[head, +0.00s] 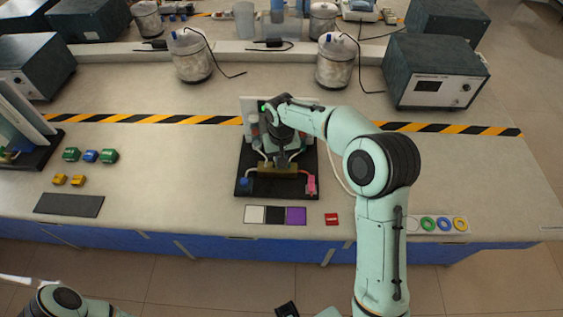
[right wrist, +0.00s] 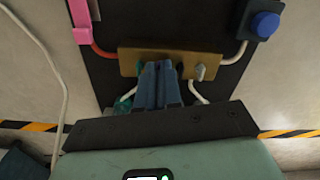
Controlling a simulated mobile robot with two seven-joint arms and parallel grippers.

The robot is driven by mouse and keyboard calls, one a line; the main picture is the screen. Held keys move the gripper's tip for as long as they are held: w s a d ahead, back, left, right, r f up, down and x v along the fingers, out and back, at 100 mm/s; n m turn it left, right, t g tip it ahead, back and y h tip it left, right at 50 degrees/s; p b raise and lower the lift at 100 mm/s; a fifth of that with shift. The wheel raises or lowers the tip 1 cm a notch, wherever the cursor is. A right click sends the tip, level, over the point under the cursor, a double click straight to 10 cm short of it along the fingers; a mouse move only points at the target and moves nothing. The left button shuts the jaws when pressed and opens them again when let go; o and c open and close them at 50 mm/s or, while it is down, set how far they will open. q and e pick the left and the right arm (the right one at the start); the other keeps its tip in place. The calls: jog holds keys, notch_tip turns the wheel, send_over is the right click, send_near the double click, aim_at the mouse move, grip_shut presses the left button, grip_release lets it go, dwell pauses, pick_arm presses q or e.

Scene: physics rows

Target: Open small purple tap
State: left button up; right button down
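A black apparatus board (head: 248,160) stands on the bench, with a brass block (head: 292,169) across its front part. The block also shows in the right wrist view (right wrist: 127,62), with a grey lever-like tap (right wrist: 201,72) on it. I see no small purple tap clearly; my fingers cover the middle of the block. My right gripper (right wrist: 161,66) points at the block, its two blue-grey fingers close together. Whether anything sits between them is hidden.
A pink part (head: 311,184) and a blue knob (head: 244,183) flank the block, with pale tubes. White, black and purple squares (head: 296,215) and a red block (head: 331,219) lie in front. Bench surface at right is mostly free.

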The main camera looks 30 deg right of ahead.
jog(key=n, duration=0.3)
jog(key=shift+r+p, duration=0.1)
jog(key=shift+p, duration=0.3)
pick_arm(q)
jog(key=shift+w+r, duration=0.45)
jog(key=shift+r, duration=0.35)
pick_arm(e)
jog(key=shift+n, duration=0.6)
